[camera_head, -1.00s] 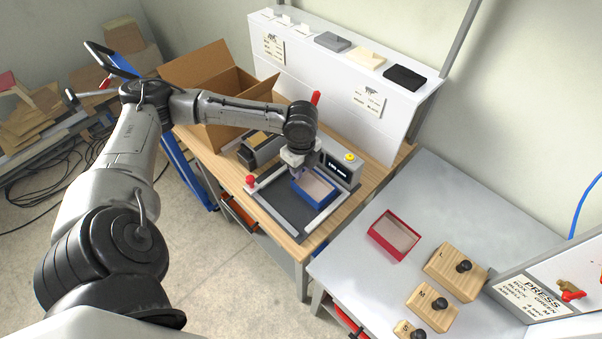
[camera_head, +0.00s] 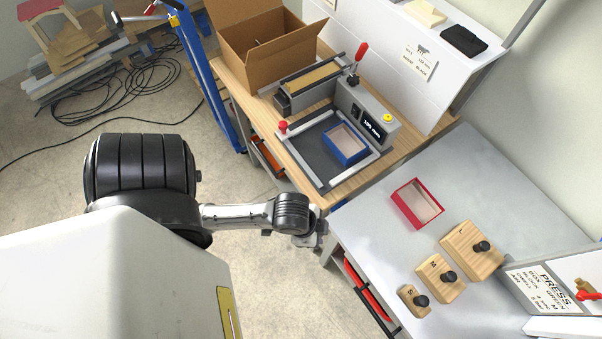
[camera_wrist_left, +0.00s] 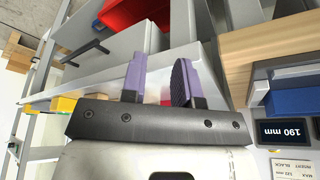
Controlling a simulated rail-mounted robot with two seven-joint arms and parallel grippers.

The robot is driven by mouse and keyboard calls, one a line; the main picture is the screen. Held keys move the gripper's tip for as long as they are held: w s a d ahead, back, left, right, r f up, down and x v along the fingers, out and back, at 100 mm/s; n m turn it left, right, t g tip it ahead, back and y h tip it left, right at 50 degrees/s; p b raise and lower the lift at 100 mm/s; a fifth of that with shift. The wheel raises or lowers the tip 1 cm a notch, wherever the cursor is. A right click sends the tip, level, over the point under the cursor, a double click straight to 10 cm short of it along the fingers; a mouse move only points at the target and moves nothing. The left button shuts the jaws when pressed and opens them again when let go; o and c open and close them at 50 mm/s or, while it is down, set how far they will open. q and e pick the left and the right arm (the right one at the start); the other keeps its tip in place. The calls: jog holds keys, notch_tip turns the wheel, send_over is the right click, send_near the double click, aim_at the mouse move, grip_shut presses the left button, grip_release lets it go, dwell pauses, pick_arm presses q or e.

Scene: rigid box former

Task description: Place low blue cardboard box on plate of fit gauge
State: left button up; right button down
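The low blue cardboard box (camera_head: 346,144), open at the top with a pale inside, sits on the dark plate (camera_head: 309,147) of the fit gauge, close to the gauge's grey display block (camera_head: 368,117). Nothing holds the box. My left gripper (camera_head: 312,240) is away from it, beside the front end of the wooden bench and near the grey table's corner; its fingers are too small to read there. In the left wrist view its two purple fingers (camera_wrist_left: 159,80) stand apart with nothing between them, so it is open. My right gripper is not in view.
A red box (camera_head: 417,203) and several wooden blocks with black knobs (camera_head: 471,252) rest on the grey table. A large open carton (camera_head: 262,45) stands behind the gauge. A white shelf (camera_head: 400,55) rises at the back. Open floor lies left of the bench.

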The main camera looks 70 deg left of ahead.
pick_arm(q)
jog(key=s+n, duration=0.1)
jog(key=s+a+n+y, duration=0.1)
jog(key=s+n, duration=0.1)
jog(key=shift+s+a, duration=0.1)
jog(key=shift+s, duration=0.2)
dwell(0.4)
dwell(0.8)
